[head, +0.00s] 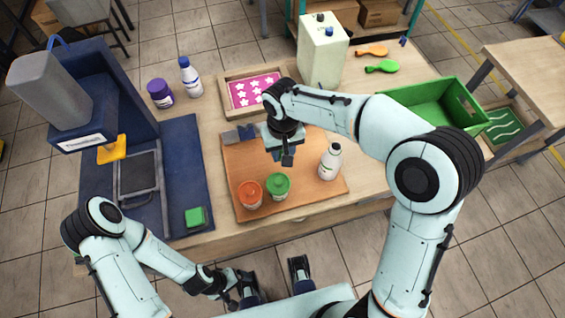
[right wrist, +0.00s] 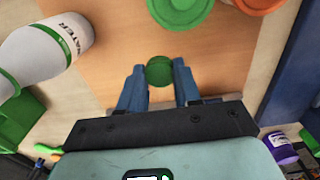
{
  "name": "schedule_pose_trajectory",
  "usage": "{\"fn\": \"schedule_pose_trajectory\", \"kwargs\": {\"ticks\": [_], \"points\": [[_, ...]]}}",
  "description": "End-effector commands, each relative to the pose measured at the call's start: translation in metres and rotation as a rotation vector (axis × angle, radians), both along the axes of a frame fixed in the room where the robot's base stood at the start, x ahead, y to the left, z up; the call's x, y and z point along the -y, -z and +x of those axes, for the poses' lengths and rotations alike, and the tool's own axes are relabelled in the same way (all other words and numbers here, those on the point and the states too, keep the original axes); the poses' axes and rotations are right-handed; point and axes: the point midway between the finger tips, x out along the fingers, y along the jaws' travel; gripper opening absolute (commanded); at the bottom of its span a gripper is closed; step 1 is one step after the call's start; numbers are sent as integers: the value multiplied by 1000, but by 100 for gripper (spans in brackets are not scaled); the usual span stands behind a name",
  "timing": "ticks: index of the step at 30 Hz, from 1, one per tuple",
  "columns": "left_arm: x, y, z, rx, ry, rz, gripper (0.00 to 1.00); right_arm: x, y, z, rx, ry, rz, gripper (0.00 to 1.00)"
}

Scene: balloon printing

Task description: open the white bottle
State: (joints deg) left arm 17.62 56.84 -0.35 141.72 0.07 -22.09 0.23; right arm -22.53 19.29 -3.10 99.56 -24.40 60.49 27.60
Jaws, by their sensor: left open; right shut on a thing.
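The white bottle (head: 329,161) stands upright at the right side of the orange-brown board (head: 240,160). No cap shows on its top in the head view. In the right wrist view the bottle (right wrist: 45,50) is at the upper left, with dark lettering and a green band near its cut-off end. My right gripper (head: 287,160) is above the board, left of the bottle and apart from it. It is shut on a round dark green cap (right wrist: 160,71). My left gripper (head: 272,280) is open and empty, off the table's front edge.
An orange-lidded jar (head: 250,194) and a green-lidded jar (head: 278,186) stand at the board's front. A printing machine (head: 90,110) is at left, a green crate (head: 432,105) at right. A white box-shaped container (head: 321,55) and a star-patterned tray (head: 252,92) are behind.

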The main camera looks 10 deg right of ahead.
Motion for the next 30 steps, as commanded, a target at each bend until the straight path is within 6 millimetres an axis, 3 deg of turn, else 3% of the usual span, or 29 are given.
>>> {"fn": "schedule_pose_trajectory", "kwargs": {"ticks": [1, 8, 15, 28, 29, 30], "points": [[0, 2, 0, 0, 0, 0, 90, 0, 11, -1, -4, -1, -1, 0], [0, 4, -1, 0, 0, 0, 90, 0, 31, 0, -2, -1, -1, 0], [0, 7, -2, -2, 1, 0, 90, 0, 64, 0, -1, -1, 0, 0], [0, 10, -3, -2, 0, 0, 90, 0, 70, 0, 0, -1, 0, 0], [0, 10, -3, -3, 0, 0, 90, 0, 71, 0, 1, -1, 0, 36], [0, 10, -3, -2, 0, 0, 90, 0, 70, 0, 1, -1, 0, 49]]}}
